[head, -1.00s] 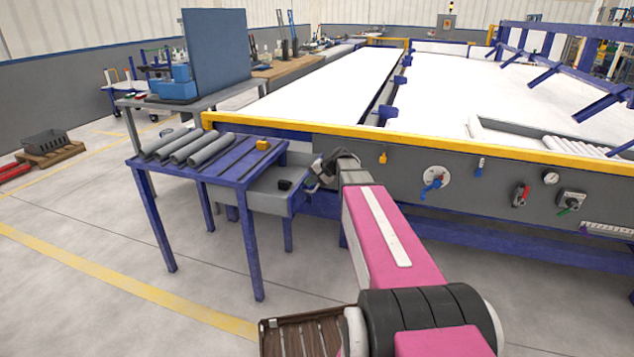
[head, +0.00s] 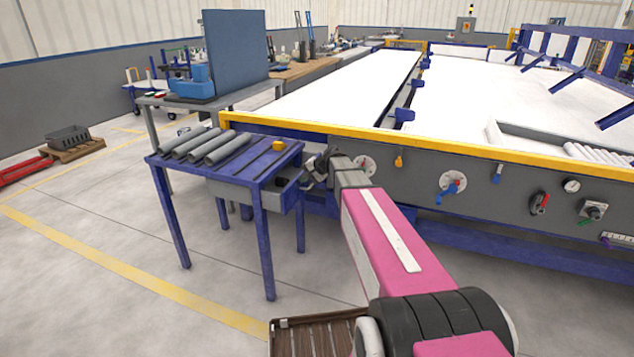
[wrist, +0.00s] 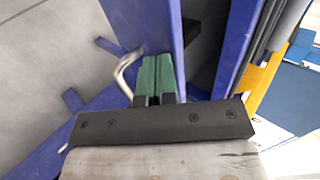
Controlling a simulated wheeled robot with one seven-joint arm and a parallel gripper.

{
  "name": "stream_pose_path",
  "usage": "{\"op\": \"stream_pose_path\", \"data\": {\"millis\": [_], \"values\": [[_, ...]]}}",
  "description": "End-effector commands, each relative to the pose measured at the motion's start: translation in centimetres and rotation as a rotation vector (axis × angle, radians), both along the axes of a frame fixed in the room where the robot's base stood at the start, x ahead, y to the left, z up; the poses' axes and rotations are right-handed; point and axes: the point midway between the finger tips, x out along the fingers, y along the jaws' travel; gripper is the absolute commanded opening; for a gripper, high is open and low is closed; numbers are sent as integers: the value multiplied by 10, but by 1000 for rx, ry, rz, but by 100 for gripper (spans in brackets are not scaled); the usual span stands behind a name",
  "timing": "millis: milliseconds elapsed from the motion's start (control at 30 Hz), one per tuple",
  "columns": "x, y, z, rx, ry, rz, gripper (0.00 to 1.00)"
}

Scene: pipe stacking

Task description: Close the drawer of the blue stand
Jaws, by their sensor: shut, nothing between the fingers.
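The blue stand (head: 264,240) is left of centre in the head view. Its grey drawer (head: 232,194) is out a little way on the right side, with the blue front (head: 290,197) facing the long table. A curved metal handle (wrist: 124,72) is on the front. My gripper (head: 309,178) is at the front's outer side. Its green fingertips (wrist: 157,72) are shut and empty, at or very near the front; contact is unclear.
Several grey pipes (head: 215,147) and a yellow block (head: 279,145) lie on the stand. The long table with a yellow edge (head: 470,153) stands close behind and right of my gripper. Open floor (head: 110,230) lies left of the stand.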

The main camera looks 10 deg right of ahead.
Motion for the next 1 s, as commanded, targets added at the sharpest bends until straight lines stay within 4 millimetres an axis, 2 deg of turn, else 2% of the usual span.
{"op": "stream_pose_path", "data": {"millis": [33,200,400,600,1000], "values": [[9,11,0,0,-1,2,0],[25,39,0,0,-1,2,0],[36,61,0,-1,0,1,0],[40,69,0,-1,0,1,0],[41,70,0,0,-1,1,0]]}}
